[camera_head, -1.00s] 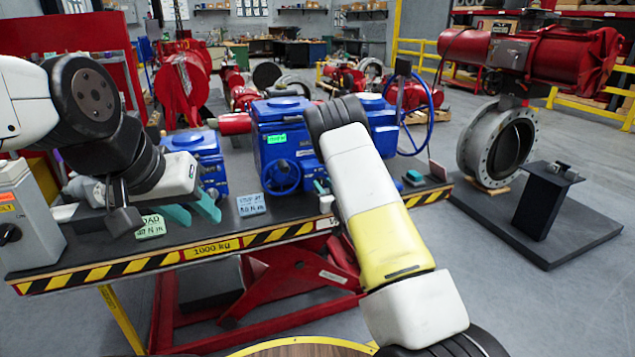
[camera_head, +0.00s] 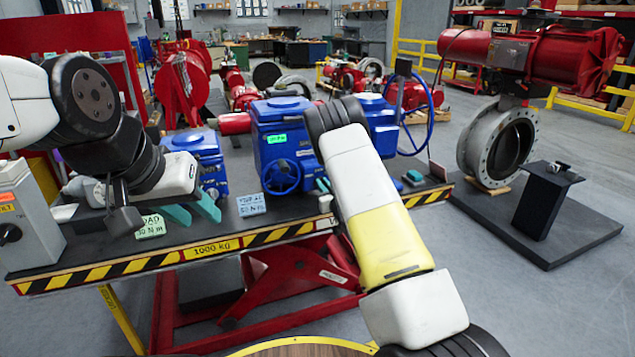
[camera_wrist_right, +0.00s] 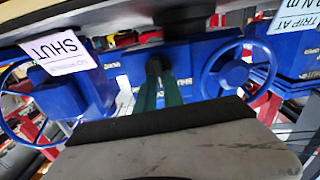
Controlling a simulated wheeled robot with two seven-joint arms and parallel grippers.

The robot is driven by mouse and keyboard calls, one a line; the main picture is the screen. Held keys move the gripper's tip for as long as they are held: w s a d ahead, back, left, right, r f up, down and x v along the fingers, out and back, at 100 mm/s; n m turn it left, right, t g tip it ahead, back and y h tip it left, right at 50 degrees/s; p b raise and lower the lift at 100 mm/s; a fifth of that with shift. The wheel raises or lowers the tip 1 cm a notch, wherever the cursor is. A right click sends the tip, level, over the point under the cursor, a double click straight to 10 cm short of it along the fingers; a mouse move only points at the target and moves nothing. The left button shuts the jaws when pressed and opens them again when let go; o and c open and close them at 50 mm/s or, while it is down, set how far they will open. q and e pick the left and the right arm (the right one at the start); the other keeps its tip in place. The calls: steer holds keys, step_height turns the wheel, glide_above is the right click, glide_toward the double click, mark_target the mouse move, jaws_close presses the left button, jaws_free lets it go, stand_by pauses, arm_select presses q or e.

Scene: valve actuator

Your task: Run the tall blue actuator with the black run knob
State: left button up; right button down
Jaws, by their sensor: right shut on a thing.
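The tall blue actuator (camera_head: 270,140) stands mid-table in the head view, with a small handwheel (camera_head: 282,177) on its front. My right arm covers its right side and hides most of my right gripper. In the right wrist view, which looks upside down, my right gripper (camera_wrist_right: 160,78) has its green fingers shut on a black knob (camera_wrist_right: 155,64) on a blue housing. A blue handwheel (camera_wrist_right: 236,68) is to the right of the knob. My left gripper (camera_head: 192,211) is open and empty over the table's front left, apart from the actuators.
A smaller blue actuator (camera_head: 197,152) stands left, another blue actuator (camera_head: 382,128) right. A "TRIP AT" card (camera_head: 251,204) stands at the table edge; a "SHUT" card (camera_wrist_right: 70,57) shows in the wrist view. A grey box with a black knob (camera_head: 10,233) is far left.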

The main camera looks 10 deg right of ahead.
steer(key=n, duration=0.4)
steer(key=shift+a, duration=0.2)
steer(key=shift+a+f+n, duration=0.15)
steer(key=shift+n, duration=1.95)
steer(key=shift+s, duration=0.1)
steer(key=c, duration=1.5)
jaws_free()
steer(key=shift+o, duration=0.2)
steer(key=v, duration=0.7)
steer(key=shift+s, duration=0.35)
